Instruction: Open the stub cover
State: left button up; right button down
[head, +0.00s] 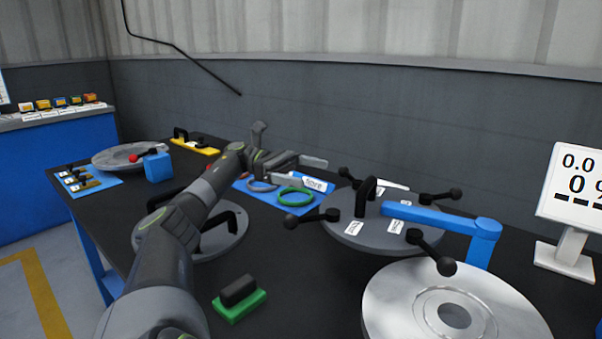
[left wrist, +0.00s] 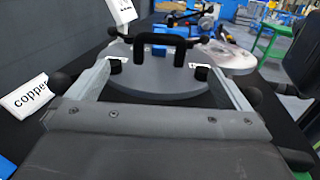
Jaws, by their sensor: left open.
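A round grey cover (head: 340,229) with an upright black handle (head: 365,197), white labels and several black-knobbed clamp levers sits on the dark table, right of centre. A blue swing arm (head: 440,218) reaches over it from a blue post. My left gripper (head: 318,172) is open and empty, beyond and left of the cover, pointing right. In the left wrist view, its spread fingers (left wrist: 157,68) face the grey cover (left wrist: 165,85), with the black handle (left wrist: 160,42) ahead between them. I cannot tell whether the fingers touch anything. My right gripper is out of view.
A shiny flanged ring (head: 400,300) lies at the front right. Green and grey rings (head: 296,197) lie on a blue mat under my gripper. Another handled disc (head: 232,240) sits behind my left arm. A green block (head: 240,305) and a display (head: 575,190) stand nearby.

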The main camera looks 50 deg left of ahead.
pick_arm(q)
jog(key=shift+s+a, duration=0.2)
jog(key=shift+a, duration=0.25)
